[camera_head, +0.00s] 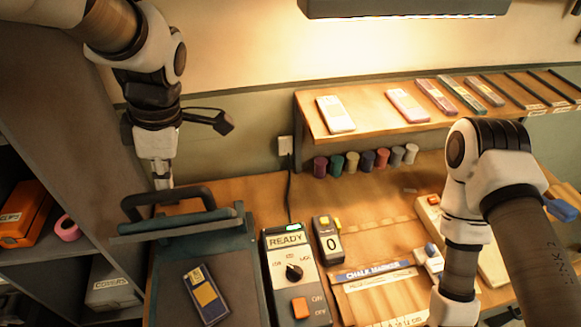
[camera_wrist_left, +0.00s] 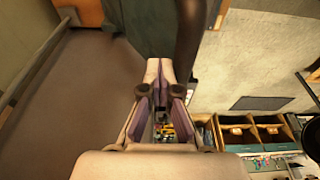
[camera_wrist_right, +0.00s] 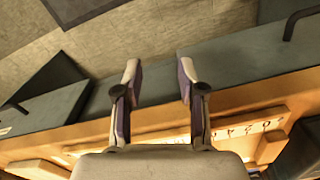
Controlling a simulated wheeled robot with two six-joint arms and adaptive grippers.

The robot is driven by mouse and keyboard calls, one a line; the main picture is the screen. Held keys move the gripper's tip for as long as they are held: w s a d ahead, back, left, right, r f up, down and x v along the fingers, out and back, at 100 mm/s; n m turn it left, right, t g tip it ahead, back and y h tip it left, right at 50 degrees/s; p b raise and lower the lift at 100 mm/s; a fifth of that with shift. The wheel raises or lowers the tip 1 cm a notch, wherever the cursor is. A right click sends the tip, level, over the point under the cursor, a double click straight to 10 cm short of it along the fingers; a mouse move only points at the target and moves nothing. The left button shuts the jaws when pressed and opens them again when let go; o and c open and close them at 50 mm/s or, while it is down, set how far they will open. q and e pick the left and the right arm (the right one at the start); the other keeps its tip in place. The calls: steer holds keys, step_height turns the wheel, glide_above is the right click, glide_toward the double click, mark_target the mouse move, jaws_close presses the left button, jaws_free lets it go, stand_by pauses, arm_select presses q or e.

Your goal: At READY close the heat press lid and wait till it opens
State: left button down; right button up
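The heat press lid (camera_head: 185,224) stands raised, seen nearly edge-on, with a black handle (camera_head: 150,201) on it. Below it, a blue and yellow phone-like piece (camera_head: 206,297) lies on the dark press bed (camera_head: 175,270). The control box (camera_head: 285,268) beside it shows READY with a green light. My left gripper (camera_head: 163,184) points down at the handle; I cannot tell if it touches it. In the left wrist view its fingertips (camera_wrist_left: 159,70) are together, beside a dark bar. My right gripper (camera_wrist_right: 159,70) is open and empty; its fingers are not visible in the head view.
A wall shelf (camera_head: 360,128) holds several phone-like pieces, with several coloured spools below. A grey shelf unit (camera_head: 50,255) stands on the left. A lamp (camera_head: 400,8) hangs above.

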arm_select(q)
steer(key=shift+s+d+f, duration=0.15)
steer(key=shift+s+f, duration=0.1)
steer(key=shift+s, duration=0.3)
steer(key=shift+s+d+f, duration=0.1)
steer(key=shift+s+f, duration=0.15)
steer(key=shift+s, duration=0.25)
steer(key=shift+s+d+f+b, duration=0.15)
steer(key=shift+s+f+b, duration=0.1)
steer(key=shift+s, duration=0.2)
steer(key=shift+s+d+f+b, duration=0.1)
steer(key=shift+s+f, duration=0.15)
steer(key=shift+s, duration=0.2)
steer(key=shift+s+p, duration=0.25)
steer(key=shift+p, duration=0.05)
steer(key=shift+s+d+f, duration=0.15)
steer(key=shift+s+f, duration=0.2)
steer(key=shift+f, duration=0.05)
